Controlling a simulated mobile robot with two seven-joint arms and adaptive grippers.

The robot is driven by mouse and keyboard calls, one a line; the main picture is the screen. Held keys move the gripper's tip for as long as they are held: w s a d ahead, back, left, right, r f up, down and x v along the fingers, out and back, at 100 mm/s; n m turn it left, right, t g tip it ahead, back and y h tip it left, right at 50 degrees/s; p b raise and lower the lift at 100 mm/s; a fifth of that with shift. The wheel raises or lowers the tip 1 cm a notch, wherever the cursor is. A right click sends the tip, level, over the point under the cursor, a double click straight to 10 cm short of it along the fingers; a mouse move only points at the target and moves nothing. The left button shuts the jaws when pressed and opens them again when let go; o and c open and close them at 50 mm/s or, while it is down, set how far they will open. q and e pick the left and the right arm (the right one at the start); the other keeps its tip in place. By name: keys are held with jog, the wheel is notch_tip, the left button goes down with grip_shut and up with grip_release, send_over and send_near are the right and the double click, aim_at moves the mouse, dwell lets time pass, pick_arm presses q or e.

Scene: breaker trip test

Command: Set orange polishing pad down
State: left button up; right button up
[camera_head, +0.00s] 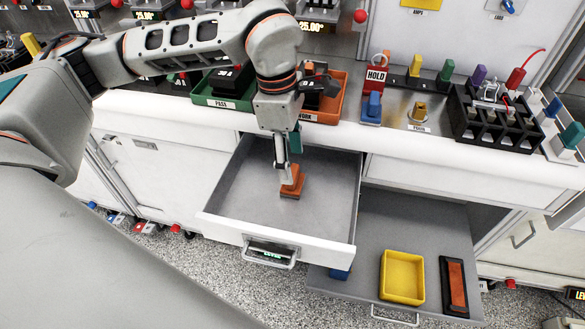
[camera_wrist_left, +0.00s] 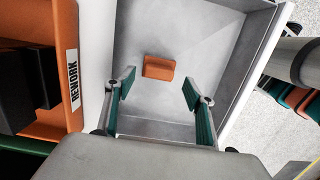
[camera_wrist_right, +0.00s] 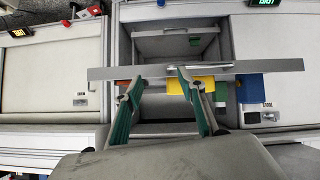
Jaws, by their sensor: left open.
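The orange polishing pad (camera_head: 292,187) is a small block in the open upper drawer (camera_head: 240,205). In the left wrist view the pad (camera_wrist_left: 158,67) appears to rest on the bare grey drawer floor, beyond the fingertips. My left gripper (camera_head: 286,165) reaches down into the drawer just above the pad. In the left wrist view its fingers (camera_wrist_left: 158,88) are spread wide, with nothing held between them. In the head view the gripper covers part of the pad. My right gripper (camera_wrist_right: 156,77) shows only in its own wrist view, fingers apart and empty, near a grey drawer edge.
An open lower drawer holds a yellow tray (camera_head: 402,278) and a black tray with an orange insert (camera_head: 455,285). On the counter behind stand a green tray (camera_head: 228,103), an orange tray (camera_head: 329,117) and a black rack (camera_head: 497,130). The upper drawer floor around the pad is clear.

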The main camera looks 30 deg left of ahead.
pick_arm(q)
notch_tip(320, 180, up, 7)
jog(key=shift+a+p, duration=0.3)
jog(key=shift+a, duration=0.15)
pick_arm(e)
jog(key=shift+s+a, duration=0.15)
jog(key=shift+s, duration=0.15)
pick_arm(q)
jog(key=shift+s+r, duration=0.1)
pick_arm(e)
jog(key=shift+r, duration=0.1)
